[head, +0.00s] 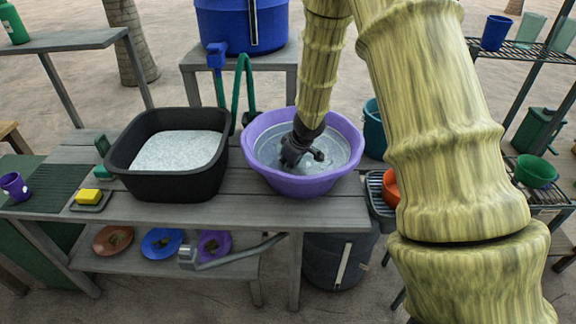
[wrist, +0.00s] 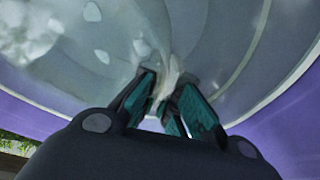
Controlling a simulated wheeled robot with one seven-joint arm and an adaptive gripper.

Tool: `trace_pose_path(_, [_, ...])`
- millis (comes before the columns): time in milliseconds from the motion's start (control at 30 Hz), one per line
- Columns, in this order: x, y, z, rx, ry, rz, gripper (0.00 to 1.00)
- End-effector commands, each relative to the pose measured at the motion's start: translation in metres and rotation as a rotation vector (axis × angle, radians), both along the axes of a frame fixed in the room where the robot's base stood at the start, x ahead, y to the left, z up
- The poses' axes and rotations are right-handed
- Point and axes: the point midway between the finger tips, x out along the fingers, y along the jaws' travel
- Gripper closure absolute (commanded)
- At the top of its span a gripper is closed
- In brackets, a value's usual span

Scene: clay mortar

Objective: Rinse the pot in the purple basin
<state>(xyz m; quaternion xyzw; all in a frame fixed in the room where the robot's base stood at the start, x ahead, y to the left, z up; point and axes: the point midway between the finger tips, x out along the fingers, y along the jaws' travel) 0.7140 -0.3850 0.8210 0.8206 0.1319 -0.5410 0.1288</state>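The purple basin (head: 256,176) stands on the grey wooden table and holds water with pale patches on it. Its inside and purple rim also show in the wrist view (wrist: 285,135). My gripper (head: 300,160) points down into the basin, low at the water. In the wrist view its teal-padded fingers (wrist: 170,95) are apart, with no solid thing clearly between them. I see no pot in the basin. Which pot is meant is unclear: an orange pot (head: 391,187) is partly hidden behind my arm, and a green pot (head: 536,171) stands on the right rack.
A black tub (head: 122,172) of pale, foamy-looking contents stands left of the basin. A yellow sponge (head: 89,196) and a purple cup (head: 14,186) are farther left. A blue barrel (head: 240,25) with a tap is behind. Coloured plates (head: 162,242) lie on the lower shelf.

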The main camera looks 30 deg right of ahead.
Motion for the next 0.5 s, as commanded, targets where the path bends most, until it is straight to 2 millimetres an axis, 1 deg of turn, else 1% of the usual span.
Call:
trace_pose_path(167, [0.0003, 0.0, -0.0002, 0.0, -0.001, 0.001, 1.0])
trace_pose_path(500, [0.0003, 0.0, -0.0072, 0.0, -0.001, 0.0, 1.0])
